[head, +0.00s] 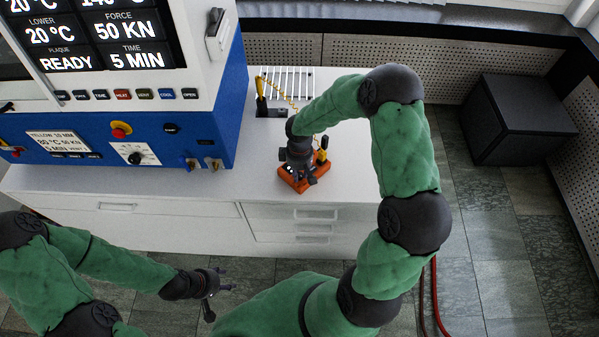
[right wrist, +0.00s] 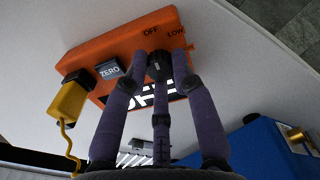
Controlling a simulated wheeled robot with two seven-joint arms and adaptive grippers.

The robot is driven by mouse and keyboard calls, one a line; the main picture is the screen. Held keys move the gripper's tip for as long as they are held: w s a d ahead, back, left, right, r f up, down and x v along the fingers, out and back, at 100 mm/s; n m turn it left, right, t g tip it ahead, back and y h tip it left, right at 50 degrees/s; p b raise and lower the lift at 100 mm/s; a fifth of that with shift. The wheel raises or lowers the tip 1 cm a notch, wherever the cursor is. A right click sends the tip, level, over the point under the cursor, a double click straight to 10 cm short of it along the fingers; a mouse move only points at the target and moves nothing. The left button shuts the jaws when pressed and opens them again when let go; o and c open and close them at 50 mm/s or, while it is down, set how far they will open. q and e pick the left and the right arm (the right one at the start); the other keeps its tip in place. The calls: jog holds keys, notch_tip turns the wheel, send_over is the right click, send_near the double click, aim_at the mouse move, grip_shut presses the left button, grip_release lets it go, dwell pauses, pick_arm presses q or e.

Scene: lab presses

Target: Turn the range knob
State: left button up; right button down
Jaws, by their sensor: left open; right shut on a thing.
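The orange meter (head: 290,184) lies on the white bench top, mostly hidden under my right gripper (head: 303,176) in the head view. In the right wrist view the orange meter (right wrist: 108,50) shows a grey ZERO button (right wrist: 110,69), a partly covered lit display (right wrist: 150,97) and the labels OFF and LOW. The black range knob (right wrist: 156,66) is between the fingertips of my right gripper (right wrist: 160,62), which is shut on it. Its pointer direction cannot be made out. My left gripper (head: 214,284) is open and empty, low in front of the bench drawers.
A blue and white press (head: 195,120) with lit readouts stands left of the meter. A yellow probe (head: 261,88) in a black stand and a second yellow handle (head: 323,148) are near the meter, with a coiled yellow cord. A dark box (head: 515,118) is on the floor at right.

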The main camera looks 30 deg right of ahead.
aim_at(300, 174)
jog(key=m+b, duration=0.3)
jog(key=m, duration=0.1)
jog(key=shift+f, duration=0.15)
jog(key=shift+m+b, duration=1.15)
jog(key=shift+m, duration=1.05)
jog(key=c, duration=1)
grip_release()
notch_tip(300, 174, up, 12)
jog(key=shift+r, duration=0.15)
